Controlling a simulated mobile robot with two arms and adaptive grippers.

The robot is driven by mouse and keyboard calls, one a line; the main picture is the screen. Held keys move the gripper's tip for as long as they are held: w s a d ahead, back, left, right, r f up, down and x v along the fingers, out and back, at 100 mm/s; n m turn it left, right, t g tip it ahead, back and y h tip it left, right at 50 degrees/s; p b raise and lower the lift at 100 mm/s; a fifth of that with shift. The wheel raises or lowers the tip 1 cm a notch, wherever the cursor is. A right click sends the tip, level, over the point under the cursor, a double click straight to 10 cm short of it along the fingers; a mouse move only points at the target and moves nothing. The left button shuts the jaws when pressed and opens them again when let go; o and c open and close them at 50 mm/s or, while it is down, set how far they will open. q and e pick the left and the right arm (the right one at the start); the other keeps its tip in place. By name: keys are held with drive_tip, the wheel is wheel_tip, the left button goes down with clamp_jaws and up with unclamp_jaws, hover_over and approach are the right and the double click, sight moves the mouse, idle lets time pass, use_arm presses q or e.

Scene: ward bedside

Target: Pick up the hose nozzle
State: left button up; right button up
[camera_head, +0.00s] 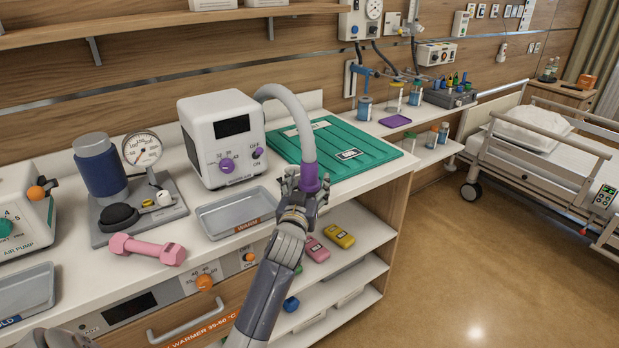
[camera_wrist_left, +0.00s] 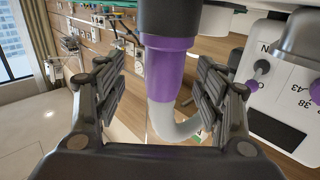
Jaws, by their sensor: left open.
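The hose nozzle (camera_head: 309,177) is a purple sleeve on the end of a thick grey hose (camera_head: 300,118) that arches out from the white warmer unit (camera_head: 222,138). It points down over the front of the counter. My left gripper (camera_head: 304,184) is at the nozzle with its fingers around it. In the left wrist view the purple nozzle (camera_wrist_left: 168,72) stands between the two spread fingers of my left gripper (camera_wrist_left: 160,92), with a gap visible on each side. The hose (camera_wrist_left: 170,122) bends away below it. My right gripper is not seen.
A grey metal tray (camera_head: 236,213) and a pink dumbbell (camera_head: 147,249) lie on the counter to the left. A green board (camera_head: 337,150) lies behind the nozzle. Shelves with pink and yellow items (camera_head: 339,236) are below. A bed (camera_head: 540,140) stands right; the floor between is clear.

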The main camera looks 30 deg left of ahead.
sight(308, 180)
use_arm(q)
drive_tip(key=x, duration=0.5)
drive_tip(key=shift+s+a+f+p, duration=0.1)
drive_tip(key=shift+a+f+p, duration=0.15)
drive_tip(key=shift+p, duration=0.1)
drive_tip(key=c, duration=1.2)
